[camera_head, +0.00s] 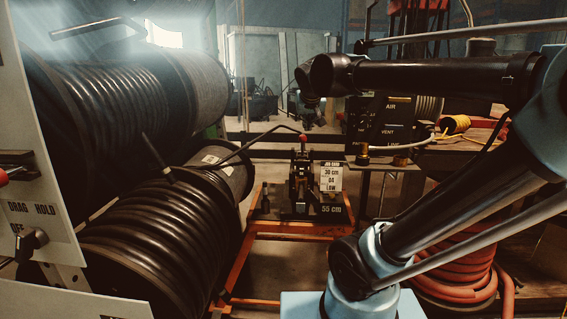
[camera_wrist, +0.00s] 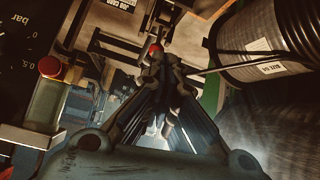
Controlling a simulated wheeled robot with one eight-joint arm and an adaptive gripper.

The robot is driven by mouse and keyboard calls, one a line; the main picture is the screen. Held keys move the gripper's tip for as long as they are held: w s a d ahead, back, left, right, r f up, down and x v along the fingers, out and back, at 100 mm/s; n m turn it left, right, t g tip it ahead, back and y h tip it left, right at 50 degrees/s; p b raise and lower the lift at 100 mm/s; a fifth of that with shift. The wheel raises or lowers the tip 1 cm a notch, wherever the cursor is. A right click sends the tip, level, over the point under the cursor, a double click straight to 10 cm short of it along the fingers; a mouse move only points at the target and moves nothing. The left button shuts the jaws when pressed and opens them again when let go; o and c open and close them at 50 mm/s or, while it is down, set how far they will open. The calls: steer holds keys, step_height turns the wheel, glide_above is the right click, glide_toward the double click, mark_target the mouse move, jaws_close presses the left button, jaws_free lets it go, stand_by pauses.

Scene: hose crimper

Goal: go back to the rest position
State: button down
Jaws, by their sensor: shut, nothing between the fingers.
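My gripper (camera_wrist: 163,72) shows in the wrist view, its two dark fingers running up from the bottom and meeting near the middle. It is shut and holds nothing. In the head view my arm reaches in from the right, and I cannot make out the fingers there. The crimper (camera_head: 301,178), a dark bench tool with a red-tipped lever (camera_head: 303,137), stands on an orange frame (camera_head: 262,232) in the middle. A red knob (camera_wrist: 155,48) shows just beyond the fingertips in the wrist view; I cannot tell whether they touch.
Large hose reels (camera_head: 150,235) fill the left, behind a white panel (camera_head: 35,190) marked DRAG HOLD. A sign (camera_head: 331,177) stands beside the crimper. A dark box marked AIR and VENT (camera_head: 385,125) stands right of centre. Coiled red hose (camera_head: 460,275) lies low at right.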

steer(key=s+d+f+g, duration=0.2)
steer(key=s+d+f, duration=0.1)
steer(key=s+f, duration=0.4)
steer(key=s+d+f+g, duration=0.3)
steer(key=s+f, duration=0.5)
steer(key=f, duration=0.4)
steer(key=s+d+f+g, duration=0.2)
steer(key=s+d+f, duration=0.2)
steer(key=s+f, duration=0.4)
steer(key=shift+s+d+f+m, duration=0.15)
steer(key=shift+d+f+m, duration=0.25)
steer(key=shift+f, duration=0.3)
steer(key=shift+w+f+g, duration=0.2)
steer(key=shift+w+g, duration=0.1)
steer(key=shift+w, duration=0.15)
